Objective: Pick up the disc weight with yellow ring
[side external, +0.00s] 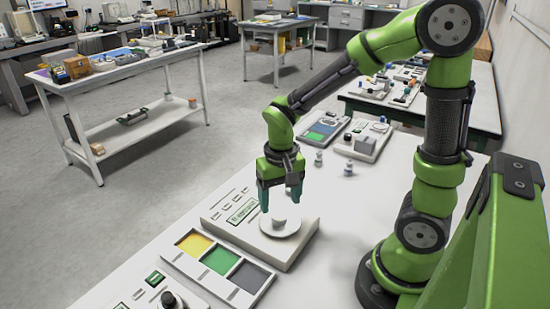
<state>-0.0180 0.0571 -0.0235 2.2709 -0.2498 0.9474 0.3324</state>
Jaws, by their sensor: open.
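My gripper (281,204) points down over the round pan (290,228) of a white weighing scale (228,222). Its two fingers are apart, with nothing seen between the tips. Two more small pale weights, one (318,158) and another (348,169), stand upright on the white table to the right of the gripper. No yellow ring can be told on them either.
A tray with yellow, green and dark grey squares (218,261) lies in front of the scale. Devices (361,139) stand behind the small weights. A device with a dark knob (168,300) is at the front edge. The table right of the scale is clear.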

